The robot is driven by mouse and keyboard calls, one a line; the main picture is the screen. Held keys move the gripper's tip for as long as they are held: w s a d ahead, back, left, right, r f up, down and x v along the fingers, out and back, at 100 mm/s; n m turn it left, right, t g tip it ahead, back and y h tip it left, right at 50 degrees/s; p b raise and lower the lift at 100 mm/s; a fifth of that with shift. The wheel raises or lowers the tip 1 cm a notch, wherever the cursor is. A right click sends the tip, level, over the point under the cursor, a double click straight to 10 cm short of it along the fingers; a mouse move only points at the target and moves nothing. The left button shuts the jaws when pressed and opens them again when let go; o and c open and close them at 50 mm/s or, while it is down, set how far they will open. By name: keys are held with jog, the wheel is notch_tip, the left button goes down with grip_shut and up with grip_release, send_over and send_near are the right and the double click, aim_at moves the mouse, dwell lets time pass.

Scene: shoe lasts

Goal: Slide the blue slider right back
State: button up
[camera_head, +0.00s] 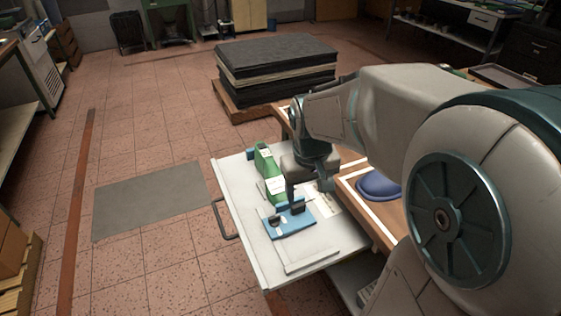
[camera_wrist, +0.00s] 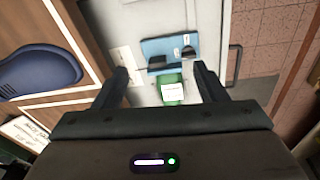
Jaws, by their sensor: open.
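The blue slider (camera_head: 291,223) is a flat blue piece on a pale, pulled-out board or drawer top (camera_head: 243,235). Dark parts show on it; I cannot tell whether they are knobs or shadow. In the wrist view, the blue slider (camera_wrist: 168,46) lies ahead of the fingertips. A green block (camera_head: 266,163) with white labels stands behind it in the head view, and in the wrist view the green part (camera_wrist: 172,88) shows between the fingers. My gripper (camera_wrist: 160,71) is open and empty, pointing down above the board; in the head view my gripper (camera_head: 296,204) is near the slider and partly covers it.
A wooden bench top with a blue shoe-shaped piece (camera_head: 378,186) lies to the right; it also shows in the wrist view (camera_wrist: 38,72). A metal handle (camera_head: 224,218) sticks out from the board's left edge. A dark stack (camera_head: 277,62) stands behind.

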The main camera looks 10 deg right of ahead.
jog(key=n+g+p, duration=0.1)
send_over(298, 205)
notch_tip(298, 205, down, 6)
jog(key=f, duration=0.1)
jog(key=shift+n+y, duration=0.3)
notch_tip(298, 205, down, 14)
jog(key=shift+r, duration=0.1)
